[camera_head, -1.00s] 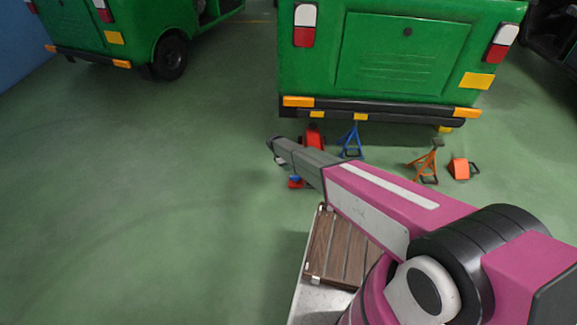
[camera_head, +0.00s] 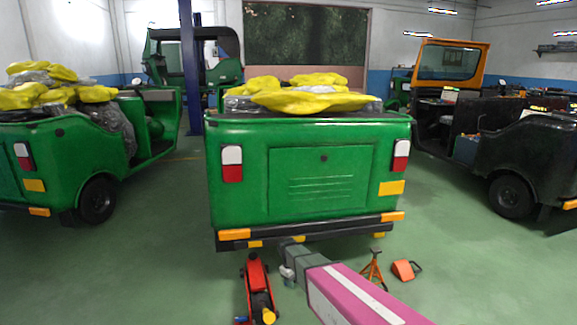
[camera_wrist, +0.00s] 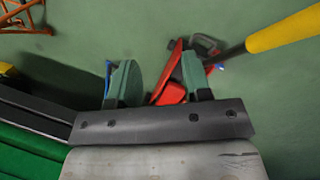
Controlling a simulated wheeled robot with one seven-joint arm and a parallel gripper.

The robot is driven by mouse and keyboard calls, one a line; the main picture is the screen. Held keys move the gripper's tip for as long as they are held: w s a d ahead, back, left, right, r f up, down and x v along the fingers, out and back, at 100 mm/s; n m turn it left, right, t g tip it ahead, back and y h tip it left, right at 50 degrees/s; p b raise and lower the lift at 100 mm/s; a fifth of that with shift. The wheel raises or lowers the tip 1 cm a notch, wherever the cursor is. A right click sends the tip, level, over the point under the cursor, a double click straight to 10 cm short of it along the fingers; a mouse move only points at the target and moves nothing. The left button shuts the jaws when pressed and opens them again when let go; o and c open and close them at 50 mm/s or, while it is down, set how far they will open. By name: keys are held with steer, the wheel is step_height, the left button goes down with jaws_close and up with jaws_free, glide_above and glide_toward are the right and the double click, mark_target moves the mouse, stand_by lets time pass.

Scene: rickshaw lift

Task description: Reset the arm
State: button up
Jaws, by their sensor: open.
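My pink arm reaches forward from the bottom of the head view, and my gripper (camera_head: 287,270) is at its far end, low behind the middle green rickshaw (camera_head: 310,180). In the wrist view my gripper (camera_wrist: 155,85) shows two green fingers spread apart with nothing held between them.
An orange jack stand (camera_head: 372,270) and an orange chock (camera_head: 404,270) are on the floor right of my arm. A green rickshaw (camera_head: 60,180) stands at left, a black one (camera_head: 520,160) at right. The floor at lower left (camera_head: 130,270) is clear.

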steer(key=s+d+r+m+y, duration=0.2)
steer(key=s+d+r+m, duration=0.6)
steer(key=s+d+r, duration=0.6)
steer(key=shift+s+d+r+m, duration=0.3)
steer(key=shift+s+d+r, duration=0.1)
steer(key=shift+s+d, duration=0.75)
steer(key=shift+w, duration=0.15)
